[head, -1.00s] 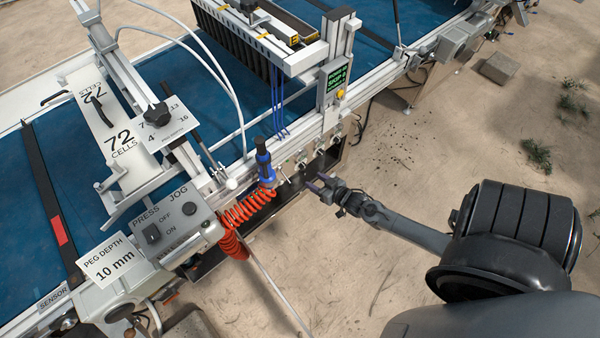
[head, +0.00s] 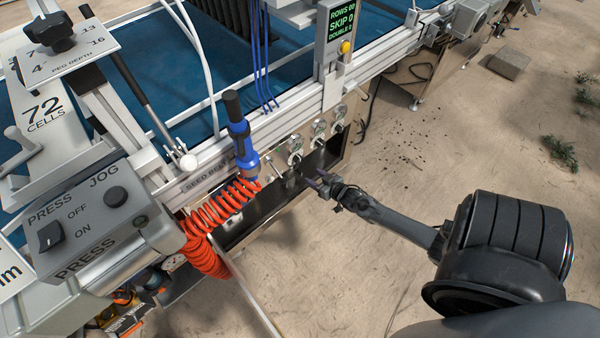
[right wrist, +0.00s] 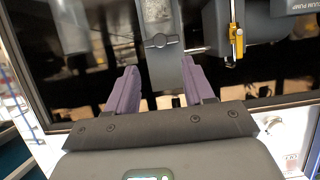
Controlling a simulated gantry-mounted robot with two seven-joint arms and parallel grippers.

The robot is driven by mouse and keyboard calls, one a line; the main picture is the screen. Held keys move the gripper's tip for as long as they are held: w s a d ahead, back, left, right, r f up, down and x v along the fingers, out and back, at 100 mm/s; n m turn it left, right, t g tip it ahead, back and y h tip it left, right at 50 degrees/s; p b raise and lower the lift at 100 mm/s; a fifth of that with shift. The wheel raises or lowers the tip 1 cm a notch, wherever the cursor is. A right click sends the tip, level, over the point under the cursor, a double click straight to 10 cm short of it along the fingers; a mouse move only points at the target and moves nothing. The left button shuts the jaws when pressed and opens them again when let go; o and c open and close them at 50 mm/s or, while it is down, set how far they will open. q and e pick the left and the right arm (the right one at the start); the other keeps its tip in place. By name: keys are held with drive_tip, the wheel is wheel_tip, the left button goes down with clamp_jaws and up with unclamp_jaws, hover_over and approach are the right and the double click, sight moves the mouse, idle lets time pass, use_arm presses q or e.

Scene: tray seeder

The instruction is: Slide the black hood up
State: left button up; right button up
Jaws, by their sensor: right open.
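A blue tool (head: 243,148) with a black cylinder (head: 232,104) on top stands upright at the machine's front rail in the head view. I cannot tell for sure which black part is the hood. My right gripper (head: 318,183) is at the open bay below the row of gauges, to the right of the blue tool and apart from it. My left gripper is out of view.
A coiled orange hose (head: 205,225) hangs left of the bay. A grey control box (head: 85,220) and a lever with a white knob (head: 188,162) stand further left. A display post (head: 335,50) rises behind the gauges (head: 319,128).

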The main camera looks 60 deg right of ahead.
sight(297, 167)
drive_tip(key=b+x, duration=0.5)
drive_tip(key=x, duration=0.3)
drive_tip(key=shift+f, duration=0.1)
drive_tip(key=shift+b+x, duration=0.55)
drive_tip(key=shift+x, duration=0.35)
drive_tip(key=shift+w, duration=0.1)
clamp_jaws()
